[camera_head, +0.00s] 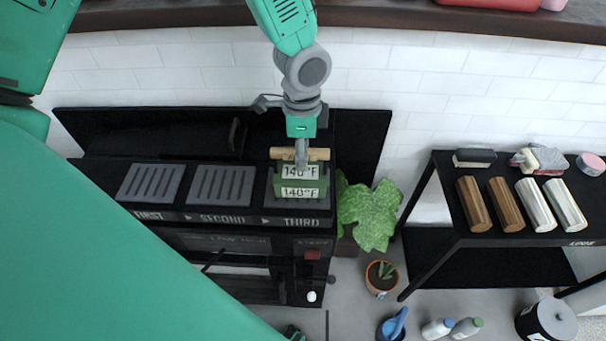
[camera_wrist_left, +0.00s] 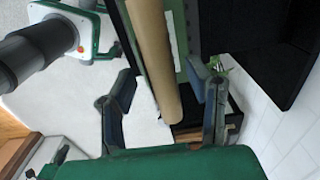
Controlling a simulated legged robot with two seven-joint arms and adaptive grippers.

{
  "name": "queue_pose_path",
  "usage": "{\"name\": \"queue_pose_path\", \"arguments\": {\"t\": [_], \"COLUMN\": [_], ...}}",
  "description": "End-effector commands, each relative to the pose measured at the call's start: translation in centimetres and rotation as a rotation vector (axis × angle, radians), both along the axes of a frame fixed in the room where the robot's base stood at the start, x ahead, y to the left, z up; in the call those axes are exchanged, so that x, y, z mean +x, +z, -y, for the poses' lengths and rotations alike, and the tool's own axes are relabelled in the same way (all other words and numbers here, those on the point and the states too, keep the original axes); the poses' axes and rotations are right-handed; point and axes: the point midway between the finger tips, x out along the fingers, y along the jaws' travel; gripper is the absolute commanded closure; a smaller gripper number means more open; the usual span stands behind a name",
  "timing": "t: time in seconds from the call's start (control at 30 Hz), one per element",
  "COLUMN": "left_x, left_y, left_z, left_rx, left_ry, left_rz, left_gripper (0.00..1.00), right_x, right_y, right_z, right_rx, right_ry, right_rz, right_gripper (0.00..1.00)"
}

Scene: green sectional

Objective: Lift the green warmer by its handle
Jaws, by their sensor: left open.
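The green warmer (camera_head: 299,184) stands on the third position of the black station, with white "140°F" labels on it. Its wooden handle (camera_head: 318,154) runs crosswise along its far top side. My left gripper (camera_head: 302,158) is directly over the handle, partly hiding it and the upper label. In the left wrist view, the two fingers of my left gripper (camera_wrist_left: 163,80) are apart, with the wooden handle (camera_wrist_left: 153,55) showing between them. I cannot tell whether either finger touches the handle.
Two grey slotted plates (camera_head: 222,185) lie left of the warmer on the black station (camera_head: 238,218). A leafy plant (camera_head: 369,214) stands close on its right. A black table (camera_head: 462,234) farther right holds wooden and silver bars. Bottles and pots stand on the floor.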

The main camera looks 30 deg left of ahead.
Motion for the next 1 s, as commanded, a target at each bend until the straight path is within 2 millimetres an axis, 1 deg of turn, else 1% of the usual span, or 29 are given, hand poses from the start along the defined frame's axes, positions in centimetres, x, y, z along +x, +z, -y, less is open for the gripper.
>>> {"name": "queue_pose_path", "arguments": {"t": [0.03, 0.1, 0.33, 0.37, 0.4, 0.47, 0.5, 0.83, 0.93, 1.0], "left_x": [0.0, -0.1, -0.1, -0.1, -0.1, -0.1, -0.1, 0.0, 0.1, 0.1], "left_y": [-0.7, -1.2, -1.3, -1.3, -1.3, -1.2, -1.2, -1.0, -0.3, 0.6], "left_z": [-0.1, -0.1, 0.0, 0.0, 0.0, 0.1, 0.1, 0.0, 0.0, 0.0], "left_rx": [-0.001, -0.001, 0.000, 0.000, 0.000, 0.001, 0.001, -0.001, -0.002, -0.001], "left_ry": [0.000, 0.000, 0.000, 0.000, 0.000, 0.000, 0.000, 0.000, 0.001, 0.001], "left_rz": [-0.001, -0.001, 0.001, 0.001, 0.001, 0.001, 0.002, 0.005, 0.007, 0.009], "left_gripper": [0.55, 0.55, 0.55, 0.59, 0.73, 0.94, 1.00, 1.00, 1.00, 1.00], "right_x": [0.0, 0.0, 0.0, 0.0, 0.0, 0.0, 0.0, 0.0, 0.0, 0.0], "right_y": [0.0, 0.0, 0.0, 0.0, 0.0, 0.0, 0.0, 0.0, 0.0, 0.0], "right_z": [0.0, 0.0, 0.0, 0.0, 0.0, 0.0, 0.0, 0.0, 0.0, 0.0], "right_rx": [0.000, 0.000, 0.000, 0.000, 0.000, 0.000, 0.000, 0.000, 0.000, 0.000], "right_ry": [0.000, 0.000, 0.001, 0.000, 0.000, 0.000, 0.000, 0.000, 0.000, 0.000], "right_rz": [0.000, 0.000, 0.000, 0.000, 0.000, 0.000, 0.000, 0.000, 0.000, 0.000], "right_gripper": [1.00, 1.00, 1.00, 1.00, 1.00, 1.00, 1.00, 1.00, 1.00, 1.00]}}
